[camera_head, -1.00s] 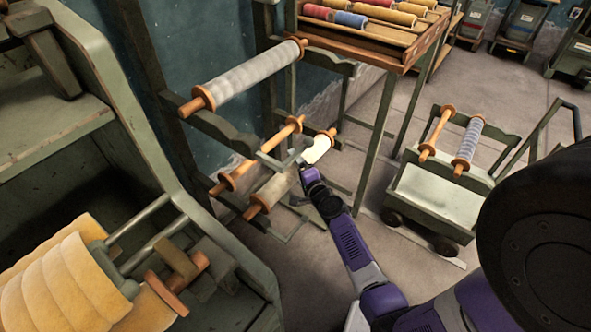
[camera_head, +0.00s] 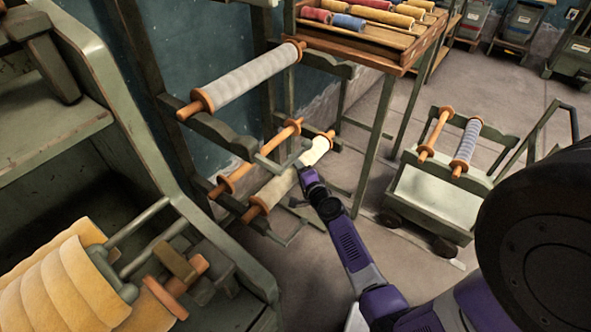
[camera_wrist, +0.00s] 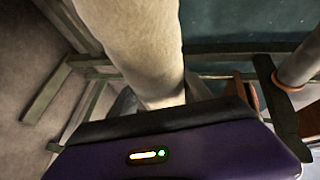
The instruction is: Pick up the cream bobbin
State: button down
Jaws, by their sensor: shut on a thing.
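The cream bobbin (camera_head: 284,183), a long pale roll with orange-brown ends, lies slantwise at the lower level of the green rack. My gripper (camera_head: 301,171) is at its middle, shut on it; the fingertips are mostly hidden. In the wrist view the cream bobbin (camera_wrist: 142,48) runs from the top edge down behind the dark edge of my gripper. I cannot tell whether the bobbin still touches the rack's arms.
A bare orange-brown spool (camera_head: 240,172) lies just behind the cream bobbin. A grey bobbin (camera_head: 243,80) rests on the rack above. A green cart (camera_head: 434,200) stands right, a green machine with yellow rolls (camera_head: 62,285) at left. Floor between rack and cart is open.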

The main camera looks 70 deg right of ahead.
notch_tip(320, 180, up, 10)
jog(key=p, duration=0.7)
jog(key=shift+p, duration=0.4)
